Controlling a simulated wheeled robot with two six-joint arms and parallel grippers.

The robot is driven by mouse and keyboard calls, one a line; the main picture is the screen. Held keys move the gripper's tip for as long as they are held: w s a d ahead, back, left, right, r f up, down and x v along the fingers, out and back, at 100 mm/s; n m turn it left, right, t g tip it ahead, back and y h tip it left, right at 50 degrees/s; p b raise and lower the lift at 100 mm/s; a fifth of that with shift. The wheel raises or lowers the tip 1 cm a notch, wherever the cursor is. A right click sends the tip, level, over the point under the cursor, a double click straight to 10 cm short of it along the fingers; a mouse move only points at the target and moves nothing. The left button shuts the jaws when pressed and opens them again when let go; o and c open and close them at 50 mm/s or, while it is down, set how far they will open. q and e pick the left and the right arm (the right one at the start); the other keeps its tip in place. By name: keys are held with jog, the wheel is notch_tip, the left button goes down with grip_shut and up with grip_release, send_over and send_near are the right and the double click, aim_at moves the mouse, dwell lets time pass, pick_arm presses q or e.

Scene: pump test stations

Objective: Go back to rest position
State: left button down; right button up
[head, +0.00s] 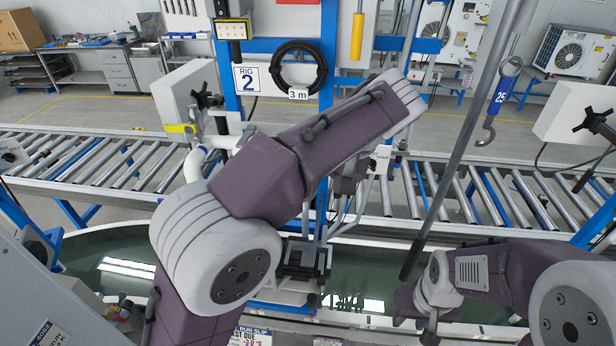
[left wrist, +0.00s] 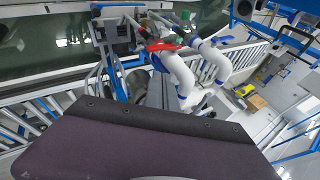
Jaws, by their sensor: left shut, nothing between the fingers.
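My left arm rises from the bottom left of the head view and reaches across to the upper middle. My left gripper (head: 347,182) hangs behind the forearm near the rig's middle, largely hidden by it. It is shut and empty. The left wrist view shows a purple arm cover across its bottom, with no clear view of the fingertips. My right arm is folded low at the right. My right gripper (head: 430,328) is near the bottom edge, pointing down, and its jaw opening cannot be made out.
A water tank (head: 375,285) lies below. A grey pole (head: 462,150) stands beside the right arm. White pipes (left wrist: 180,75) show in the left wrist view.

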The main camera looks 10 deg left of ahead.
pick_arm(q)
jog(key=s+a+f+n+g+b, duration=0.2)
jog(key=s+a+f+b, duration=0.1)
jog(key=a+f+b, duration=0.65)
jog(key=s+a+f+n+g+b, duration=0.1)
jog(key=s+a+f+g+b, duration=0.3)
jog(key=f, duration=0.9)
jog(key=s+d+f+t+h+b, duration=0.1)
jog(key=s+f+h+b, duration=0.1)
jog(key=f, duration=0.8)
jog(key=s+d+f+t+h+b, duration=0.1)
jog(key=s+f+h, duration=0.3)
jog(key=f, duration=0.7)
jog(key=shift+s+d+f+t+b, duration=0.25)
jog(key=shift+t+b, duration=0.25)
jog(key=shift+t, duration=0.2)
jog(key=shift+s, duration=0.1)
